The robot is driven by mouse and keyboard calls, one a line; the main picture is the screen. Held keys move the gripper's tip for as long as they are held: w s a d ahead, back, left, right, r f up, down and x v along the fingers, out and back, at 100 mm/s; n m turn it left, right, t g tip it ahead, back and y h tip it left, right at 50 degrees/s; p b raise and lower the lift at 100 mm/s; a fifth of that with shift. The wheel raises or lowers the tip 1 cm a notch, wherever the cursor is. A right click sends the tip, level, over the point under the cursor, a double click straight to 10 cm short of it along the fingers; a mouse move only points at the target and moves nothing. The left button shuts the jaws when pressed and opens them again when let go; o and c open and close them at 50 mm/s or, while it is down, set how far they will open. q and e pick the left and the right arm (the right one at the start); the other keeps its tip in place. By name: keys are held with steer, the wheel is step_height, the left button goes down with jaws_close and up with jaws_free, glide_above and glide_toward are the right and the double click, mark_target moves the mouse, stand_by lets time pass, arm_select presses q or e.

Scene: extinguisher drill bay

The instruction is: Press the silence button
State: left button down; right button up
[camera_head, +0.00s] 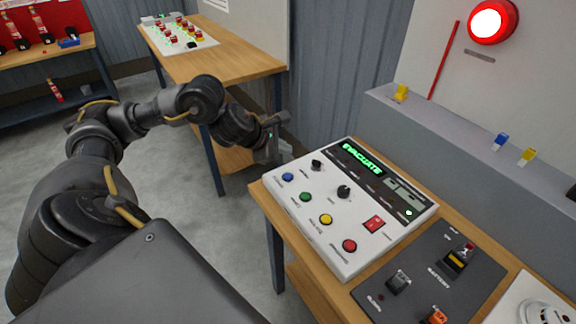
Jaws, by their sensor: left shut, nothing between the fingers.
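A white control panel (332,262) lies on the wooden table on the right. Its display (362,159) reads EVACUATE in green. Along its near side run a blue button (288,177), a green button (306,197), a yellow button (326,220) and a red button (349,245). Their labels are too small to read surely, so I cannot tell which one is silence. My left gripper (272,152) is shut and empty, beyond the panel's far left corner and apart from the buttons. My right gripper is out of view.
The panel also has two black knobs (344,191) and a red switch (373,224). A dark battery board (455,297) lies to its right. A lit red alarm lamp (491,22) is on the wall above a grey ledge (436,118). Another wooden table (236,60) stands behind my left arm.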

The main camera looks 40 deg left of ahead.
arm_select(q)
steer(key=b, duration=0.5)
glide_above(284, 178)
step_height(284, 178, down, 6)
steer(key=shift+f, duration=0.15)
steer(key=shift+f+b, duration=0.45)
steer(key=shift+f, duration=0.05)
stand_by(0.8)
stand_by(0.4)
steer(key=shift+f+b, duration=0.4)
steer(key=shift+b, duration=0.1)
steer(key=shift+d+f+b, duration=0.1)
steer(key=shift+f+b, duration=0.35)
steer(key=shift+b, duration=0.1)
stand_by(0.5)
steer(key=shift+r, duration=0.15)
steer(key=shift+r+p, duration=0.65)
steer(key=shift+r, duration=0.05)
